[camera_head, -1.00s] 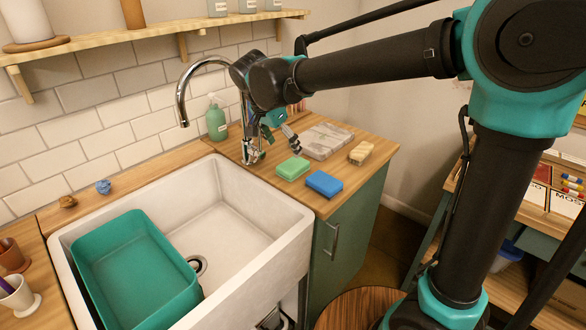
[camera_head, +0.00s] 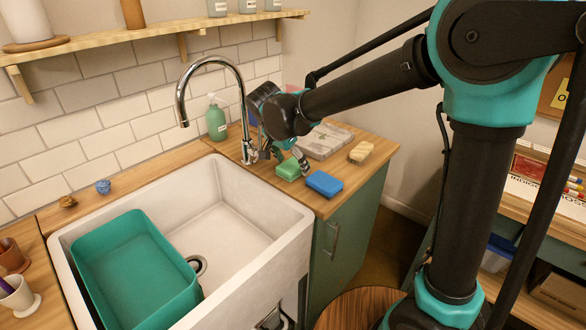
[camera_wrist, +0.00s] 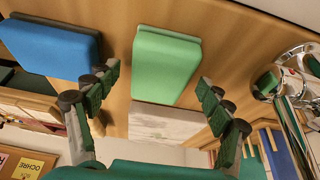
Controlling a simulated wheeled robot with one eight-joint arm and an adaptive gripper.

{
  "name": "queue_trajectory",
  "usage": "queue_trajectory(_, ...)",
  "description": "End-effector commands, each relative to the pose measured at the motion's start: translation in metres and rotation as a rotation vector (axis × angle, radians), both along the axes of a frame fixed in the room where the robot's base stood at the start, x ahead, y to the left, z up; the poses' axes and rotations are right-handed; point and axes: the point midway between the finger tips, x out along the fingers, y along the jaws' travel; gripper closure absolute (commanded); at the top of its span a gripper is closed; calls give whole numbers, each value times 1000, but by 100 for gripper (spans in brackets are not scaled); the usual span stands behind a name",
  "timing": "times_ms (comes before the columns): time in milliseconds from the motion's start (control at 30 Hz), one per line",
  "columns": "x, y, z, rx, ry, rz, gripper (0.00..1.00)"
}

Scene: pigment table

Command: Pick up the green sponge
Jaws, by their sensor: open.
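The green sponge (camera_head: 288,170) lies on the wooden counter right of the sink, beside the blue sponge (camera_head: 325,183). In the head view, my gripper (camera_head: 288,160) is low over the green sponge and partly covers it. In the wrist view, the green sponge (camera_wrist: 165,65) lies ahead, between the lines of the two open fingers of my gripper (camera_wrist: 160,85). The fingers appear apart from it on both sides, and nothing is held. Whether a fingertip touches the sponge cannot be told.
The blue sponge sits close on one side, near a finger in the wrist view. A grey block (camera_head: 324,141) and a tan sponge (camera_head: 363,152) lie behind. The tap (camera_head: 246,120) and a green soap bottle (camera_head: 216,122) stand left. The white sink (camera_head: 245,215) holds a teal tub (camera_head: 130,265).

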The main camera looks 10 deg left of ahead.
Motion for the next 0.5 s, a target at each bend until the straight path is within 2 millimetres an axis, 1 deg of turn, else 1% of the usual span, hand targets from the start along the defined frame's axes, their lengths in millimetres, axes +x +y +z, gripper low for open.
queue_trajectory(500, 0, 0, -4, 0, 0, 0, 20)
